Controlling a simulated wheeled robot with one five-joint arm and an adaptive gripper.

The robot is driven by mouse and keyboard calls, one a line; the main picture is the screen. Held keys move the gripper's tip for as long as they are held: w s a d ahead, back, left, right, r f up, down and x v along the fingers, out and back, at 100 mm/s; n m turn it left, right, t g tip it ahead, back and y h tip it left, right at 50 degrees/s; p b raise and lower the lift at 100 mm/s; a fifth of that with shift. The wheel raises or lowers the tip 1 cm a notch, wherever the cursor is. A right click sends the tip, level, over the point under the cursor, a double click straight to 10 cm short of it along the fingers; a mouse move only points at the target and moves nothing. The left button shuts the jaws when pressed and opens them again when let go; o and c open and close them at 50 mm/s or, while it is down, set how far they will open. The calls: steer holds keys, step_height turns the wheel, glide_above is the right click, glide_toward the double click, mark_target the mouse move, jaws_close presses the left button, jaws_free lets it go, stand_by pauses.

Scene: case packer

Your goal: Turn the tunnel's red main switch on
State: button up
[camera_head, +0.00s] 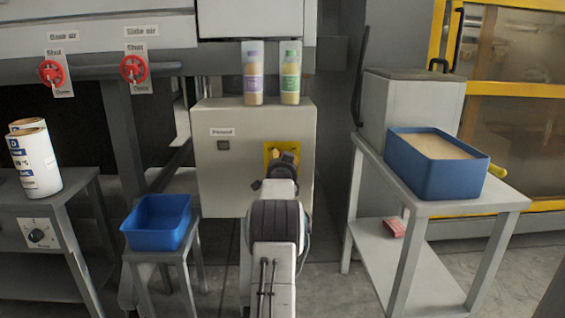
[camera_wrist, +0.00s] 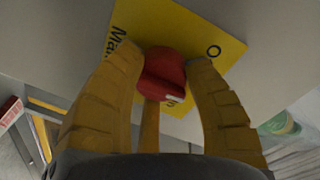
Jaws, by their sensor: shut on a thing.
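The red main switch (camera_wrist: 163,78) is a red knob on a yellow plate (camera_wrist: 215,45), seen in the wrist view. The plate shows an "O" and part of a word beginning "Ma"; the rest is hidden. A pale mark on the knob lies at its lower right edge, near partly covered lettering. My gripper (camera_wrist: 165,70) has its two yellow fingers closed on the knob's sides. In the head view my gripper (camera_head: 285,160) reaches the yellow plate (camera_head: 268,150) on the front of the grey cabinet (camera_head: 225,180), and hides the knob.
Two bottles (camera_head: 253,85) (camera_head: 290,85) stand on the cabinet. A blue bin (camera_head: 140,240) on a small stand is left of my arm. A blue crate (camera_head: 450,180) sits on a table at right. Red valves (camera_head: 51,73) (camera_head: 133,69) are at upper left.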

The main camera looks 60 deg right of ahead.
steer(key=shift+s+r, duration=0.1)
steer(key=shift+r, duration=0.45)
steer(key=o, duration=0.9)
steer(key=shift+d, duration=0.1)
steer(key=o, duration=0.3)
steer(key=shift+f, duration=0.3)
steer(key=v, duration=1.2)
steer(key=shift+f, duration=0.1)
